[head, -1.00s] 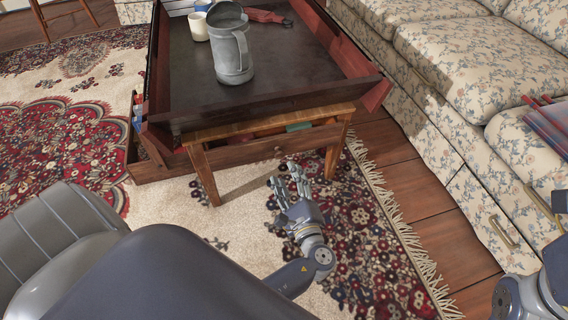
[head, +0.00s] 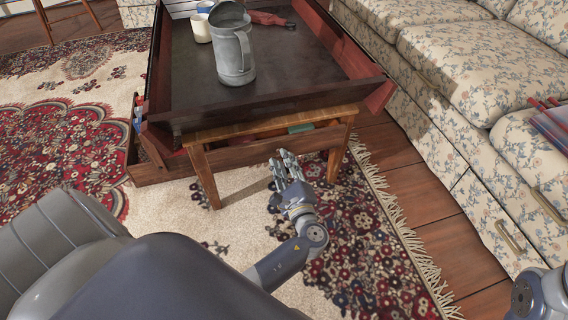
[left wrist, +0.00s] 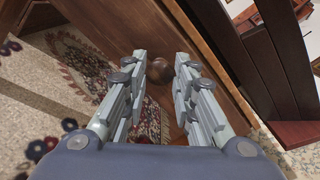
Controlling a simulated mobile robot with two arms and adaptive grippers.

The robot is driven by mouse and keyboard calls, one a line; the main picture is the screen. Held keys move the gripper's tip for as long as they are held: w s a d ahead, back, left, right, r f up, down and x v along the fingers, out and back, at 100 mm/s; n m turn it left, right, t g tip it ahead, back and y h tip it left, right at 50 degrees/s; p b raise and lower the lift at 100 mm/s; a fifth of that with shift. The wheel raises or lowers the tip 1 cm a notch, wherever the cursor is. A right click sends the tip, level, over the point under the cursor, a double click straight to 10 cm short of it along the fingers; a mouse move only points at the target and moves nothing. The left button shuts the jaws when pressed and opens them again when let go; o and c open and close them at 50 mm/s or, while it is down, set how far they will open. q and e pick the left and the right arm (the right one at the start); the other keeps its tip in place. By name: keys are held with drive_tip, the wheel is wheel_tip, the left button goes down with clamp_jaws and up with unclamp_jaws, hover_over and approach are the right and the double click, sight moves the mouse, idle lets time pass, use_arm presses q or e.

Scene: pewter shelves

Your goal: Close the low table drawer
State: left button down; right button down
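The low table (head: 270,120) stands ahead of me with a dark tray-like top. Its brown wooden drawer front (head: 255,153) shows below the top edge, between the front legs, and a gap above it shows contents inside. In the left wrist view the drawer front (left wrist: 218,65) is a brown panel with a round dark knob (left wrist: 152,70). My left gripper (head: 284,160) is just in front of the drawer front. In the left wrist view its fingers (left wrist: 160,72) are apart, with the knob seen between them; contact cannot be told. My right gripper is not in view.
A grey pitcher (head: 233,50) and a white cup (head: 200,27) stand on the table. A floral sofa (head: 455,65) lies along the right. A patterned rug (head: 370,240) covers the floor. A green item (head: 301,128) shows in the drawer gap.

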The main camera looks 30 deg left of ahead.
use_arm(q)
drive_tip(key=x, duration=0.4)
drive_tip(key=shift+w+a, duration=0.1)
drive_tip(key=shift+w+a+r, duration=0.1)
drive_tip(key=c, duration=1.5)
unclamp_jaws()
drive_tip(key=shift+o, duration=1)
drive_tip(key=v, duration=1.2)
